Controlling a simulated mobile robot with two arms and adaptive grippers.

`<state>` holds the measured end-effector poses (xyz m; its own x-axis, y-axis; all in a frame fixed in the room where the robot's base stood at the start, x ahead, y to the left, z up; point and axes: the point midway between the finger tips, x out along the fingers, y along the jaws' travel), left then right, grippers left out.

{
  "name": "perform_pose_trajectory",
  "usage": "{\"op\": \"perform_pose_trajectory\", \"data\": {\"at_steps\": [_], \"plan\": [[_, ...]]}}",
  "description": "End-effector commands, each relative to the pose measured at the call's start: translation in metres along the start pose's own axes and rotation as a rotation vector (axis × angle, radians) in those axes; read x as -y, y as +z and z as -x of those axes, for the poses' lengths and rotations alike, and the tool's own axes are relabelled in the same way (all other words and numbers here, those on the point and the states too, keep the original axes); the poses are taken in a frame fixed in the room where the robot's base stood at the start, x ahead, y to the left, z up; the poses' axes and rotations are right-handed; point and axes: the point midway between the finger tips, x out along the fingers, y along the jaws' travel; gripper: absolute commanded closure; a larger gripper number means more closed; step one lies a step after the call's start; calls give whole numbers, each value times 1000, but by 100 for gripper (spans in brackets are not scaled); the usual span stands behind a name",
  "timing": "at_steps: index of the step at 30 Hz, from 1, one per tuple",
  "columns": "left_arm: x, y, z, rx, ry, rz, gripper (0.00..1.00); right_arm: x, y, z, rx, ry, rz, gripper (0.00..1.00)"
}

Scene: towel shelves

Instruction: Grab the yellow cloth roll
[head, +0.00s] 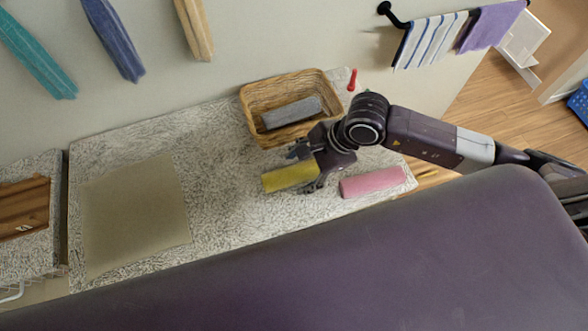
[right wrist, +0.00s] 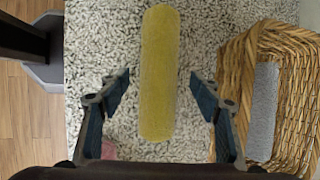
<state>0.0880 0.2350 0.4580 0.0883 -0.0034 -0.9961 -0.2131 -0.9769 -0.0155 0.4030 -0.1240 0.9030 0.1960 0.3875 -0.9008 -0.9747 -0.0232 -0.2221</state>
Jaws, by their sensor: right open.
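The yellow cloth roll (head: 288,177) lies on the speckled counter (head: 225,215) in front of the wicker basket. In the right wrist view the yellow roll (right wrist: 159,75) points lengthwise away from me. My right gripper (head: 305,165) is over the roll's right end. In the right wrist view its two fingers (right wrist: 160,92) are spread, one on each side of the roll, with a gap on both sides. It is open and holds nothing. My left gripper is not in view.
A wicker basket (head: 249,101) with a grey roll (head: 292,112) inside stands close behind the gripper. A pink roll (head: 373,182) lies to the right. A flat beige cloth (head: 135,213) covers the counter's left part. A red object (head: 352,80) is near the basket.

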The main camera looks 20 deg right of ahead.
Motion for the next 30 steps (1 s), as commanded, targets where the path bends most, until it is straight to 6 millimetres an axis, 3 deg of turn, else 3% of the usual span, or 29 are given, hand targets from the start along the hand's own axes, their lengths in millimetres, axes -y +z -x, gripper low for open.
{"op": "perform_pose_trajectory", "data": {"at_steps": [4,16,25,30], "plan": [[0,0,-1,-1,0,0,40,0,0,0,0,0,0,42],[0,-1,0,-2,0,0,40,0,0,0,0,0,0,86],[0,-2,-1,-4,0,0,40,1,0,2,0,-2,0,87],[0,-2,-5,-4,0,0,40,5,5,13,1,-4,2,87]]}}
